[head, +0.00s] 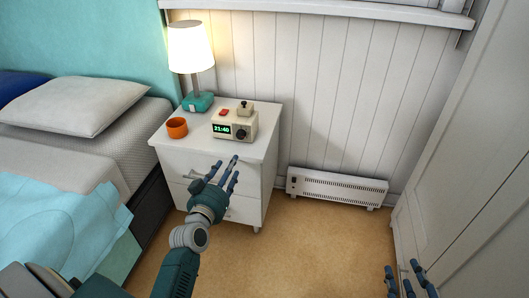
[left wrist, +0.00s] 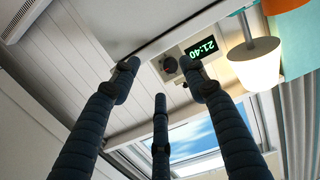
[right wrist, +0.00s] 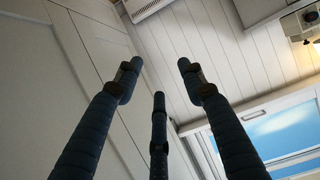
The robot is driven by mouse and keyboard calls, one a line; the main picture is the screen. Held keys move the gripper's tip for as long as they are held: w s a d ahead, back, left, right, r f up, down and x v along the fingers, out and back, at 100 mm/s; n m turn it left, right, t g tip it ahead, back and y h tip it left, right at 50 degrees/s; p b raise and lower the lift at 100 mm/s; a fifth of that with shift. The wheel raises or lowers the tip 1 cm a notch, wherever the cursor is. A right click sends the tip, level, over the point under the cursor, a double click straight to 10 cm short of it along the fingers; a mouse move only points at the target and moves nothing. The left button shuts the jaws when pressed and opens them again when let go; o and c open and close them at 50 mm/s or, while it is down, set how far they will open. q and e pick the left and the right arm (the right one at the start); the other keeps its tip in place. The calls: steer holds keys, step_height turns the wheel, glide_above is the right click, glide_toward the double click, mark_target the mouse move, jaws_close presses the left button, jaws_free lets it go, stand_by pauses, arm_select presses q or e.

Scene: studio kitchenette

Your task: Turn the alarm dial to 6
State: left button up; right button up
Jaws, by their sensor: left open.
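The beige alarm clock (head: 228,124) stands on the white nightstand (head: 262,116). Its green display reads 21:40. A dark round dial (head: 241,134) is on its front, right of the display; its setting is too small to read. A red button (head: 224,112) and a squat knob (head: 244,108) are on top. My left gripper (head: 229,165) is open and empty, in front of the nightstand and apart from the clock. The left wrist view shows the clock display (left wrist: 201,47) and dial (left wrist: 170,66) upside down beyond the fingers. My right gripper (head: 406,281) is open and empty at the lower right.
An orange cup (head: 177,128) and a lit lamp (head: 196,100) stand left of the clock. The bed (head: 60,150) is at the left. A white heater (head: 338,187) stands by the wall, and a white cabinet (head: 465,150) is at the right. The floor between is clear.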

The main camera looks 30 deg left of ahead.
mark_target(240, 135)
arm_select(q)
steer(key=shift+t, duration=0.5)
steer(key=w+a+r+b, duration=0.1)
steer(key=w, duration=0.2)
steer(key=w+r+b, duration=0.1)
steer(key=w, duration=0.3)
steer(key=w+a+r+b, duration=0.1)
steer(key=w, duration=0.2)
steer(key=shift+w+a+r, duration=0.1)
steer(key=shift+w+a, duration=0.2)
steer(key=shift+w, duration=0.4)
arm_select(e)
step_height(240, 135, up, 18)
steer(key=w+a+t+y, duration=0.1)
steer(key=t+y, duration=0.1)
steer(key=t, duration=0.5)
steer(key=shift+a+f+t, duration=0.15)
steer(key=shift+t, duration=0.25)
steer(key=shift+w, duration=0.1)
arm_select(q)
steer(key=shift+a+r, duration=0.1)
jaws_close()
